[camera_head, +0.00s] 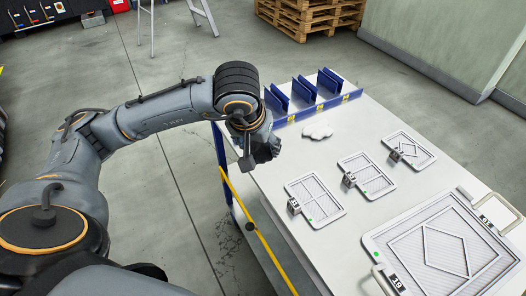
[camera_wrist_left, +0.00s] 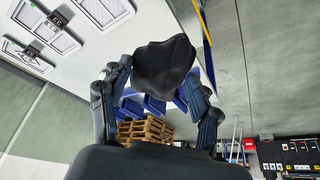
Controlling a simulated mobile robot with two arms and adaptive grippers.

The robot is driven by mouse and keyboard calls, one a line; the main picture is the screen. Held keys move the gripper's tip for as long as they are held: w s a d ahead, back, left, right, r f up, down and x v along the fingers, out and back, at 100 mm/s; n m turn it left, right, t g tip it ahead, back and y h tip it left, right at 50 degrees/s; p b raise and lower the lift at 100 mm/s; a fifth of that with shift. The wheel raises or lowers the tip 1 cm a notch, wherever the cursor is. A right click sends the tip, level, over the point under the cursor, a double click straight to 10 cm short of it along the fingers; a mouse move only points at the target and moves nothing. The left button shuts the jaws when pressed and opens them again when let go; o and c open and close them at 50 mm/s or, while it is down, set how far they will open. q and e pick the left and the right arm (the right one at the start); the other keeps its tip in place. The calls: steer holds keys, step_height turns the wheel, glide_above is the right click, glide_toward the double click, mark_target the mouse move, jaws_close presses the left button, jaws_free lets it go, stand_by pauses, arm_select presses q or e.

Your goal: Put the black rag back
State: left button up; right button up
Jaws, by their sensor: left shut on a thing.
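The black rag (camera_wrist_left: 163,67) is a crumpled dark bundle between the fingers of my left gripper (camera_wrist_left: 160,88) in the left wrist view. My left gripper is shut on it. In the head view the left gripper (camera_head: 262,150) is over the left edge of the white table (camera_head: 300,160), and the dark rag is hard to tell from the gripper there. A white crumpled cloth (camera_head: 318,130) lies on the table just right of the gripper. My right gripper is not in view.
Blue dividers (camera_head: 304,90) stand along the table's far edge. Small framed panels (camera_head: 315,200) and a large framed panel (camera_head: 445,245) numbered 19 lie on the table. A yellow bar (camera_head: 258,230) runs along its left side. Pallets (camera_head: 310,15) stand behind.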

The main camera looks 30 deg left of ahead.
arm_select(q)
steer(key=shift+s+a+f+n+b, duration=0.15)
steer(key=shift+a+f+n+b, duration=0.15)
steer(key=shift+a+f, duration=0.55)
steer(key=shift+a, duration=0.25)
steer(key=w+f+p, duration=0.1)
steer(key=w+f, duration=0.2)
steer(key=w, duration=0.1)
steer(key=w+a+f+p, duration=0.1)
steer(key=w+f, duration=0.2)
steer(key=w, duration=0.1)
steer(key=w+a+f+p, duration=0.1)
steer(key=w+f, duration=0.1)
steer(key=w, duration=0.3)
steer(key=shift+f, duration=0.4)
steer(key=shift+w+f, duration=0.2)
steer(key=shift+f, duration=0.05)
step_height(320, 180, down, 3)
steer(key=shift+w+f+p, duration=0.1)
steer(key=shift+w+p, duration=0.05)
steer(key=shift+p, duration=0.45)
steer(key=shift+f, duration=0.15)
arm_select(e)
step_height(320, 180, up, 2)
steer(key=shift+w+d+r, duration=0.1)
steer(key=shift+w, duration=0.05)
